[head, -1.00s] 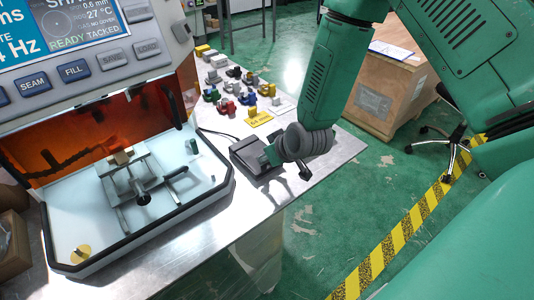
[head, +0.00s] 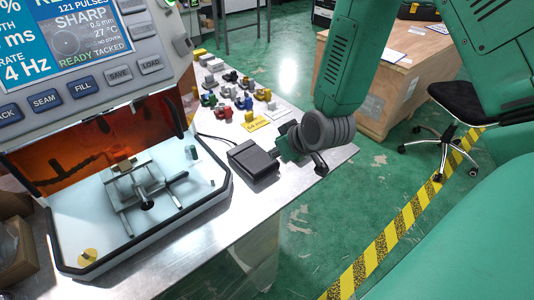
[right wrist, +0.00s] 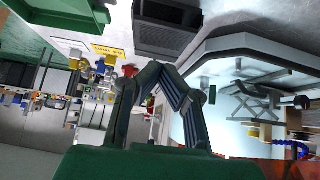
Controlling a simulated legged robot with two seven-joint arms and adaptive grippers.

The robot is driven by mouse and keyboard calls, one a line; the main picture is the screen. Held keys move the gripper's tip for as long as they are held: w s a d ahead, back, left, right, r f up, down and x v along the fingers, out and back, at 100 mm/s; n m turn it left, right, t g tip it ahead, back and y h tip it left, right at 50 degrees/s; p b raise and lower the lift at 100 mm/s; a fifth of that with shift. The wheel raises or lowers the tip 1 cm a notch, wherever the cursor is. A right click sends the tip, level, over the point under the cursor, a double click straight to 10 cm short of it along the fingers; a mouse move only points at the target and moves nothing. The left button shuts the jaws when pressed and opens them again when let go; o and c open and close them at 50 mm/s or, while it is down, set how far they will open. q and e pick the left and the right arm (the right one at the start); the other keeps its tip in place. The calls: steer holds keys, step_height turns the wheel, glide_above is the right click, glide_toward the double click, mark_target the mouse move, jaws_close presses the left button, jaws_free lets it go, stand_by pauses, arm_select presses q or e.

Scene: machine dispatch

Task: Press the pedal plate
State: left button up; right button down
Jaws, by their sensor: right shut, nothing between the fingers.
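The foot pedal is a dark grey box with a black pedal plate (head: 251,160), on the metal table right of the machine. Its cable runs off to the back left. In the right wrist view a dark pedal body (right wrist: 172,30) shows at the top, beyond the fingertips. My right gripper (head: 284,150) is shut and empty, close beside the pedal's right edge. Whether it touches the pedal cannot be told. Its closed fingers (right wrist: 165,82) also show in the right wrist view. My left gripper is not in view.
The machine's open chamber (head: 222,190) holds a fixture (head: 145,190). Its screen (head: 85,40) reads "READY TACKED". Small coloured parts and a yellow card (head: 256,124) lie behind the pedal. The table's right edge is near my gripper. A wooden crate (head: 385,85) and chair stand beyond.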

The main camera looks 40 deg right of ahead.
steer(key=v, duration=0.2)
steer(key=shift+s+d+r, duration=0.15)
steer(key=shift+s+d, duration=0.05)
steer(key=shift+s, duration=0.15)
stand_by(0.4)
steer(key=r+b, duration=0.1)
steer(key=b, duration=0.1)
steer(key=w+r+b, duration=0.1)
steer(key=b, duration=0.2)
steer(key=r+b, duration=0.1)
steer(key=b, duration=0.2)
steer(key=shift+w+a+r, duration=0.15)
steer(key=shift+w+a, duration=0.05)
steer(key=shift+w, duration=0.15)
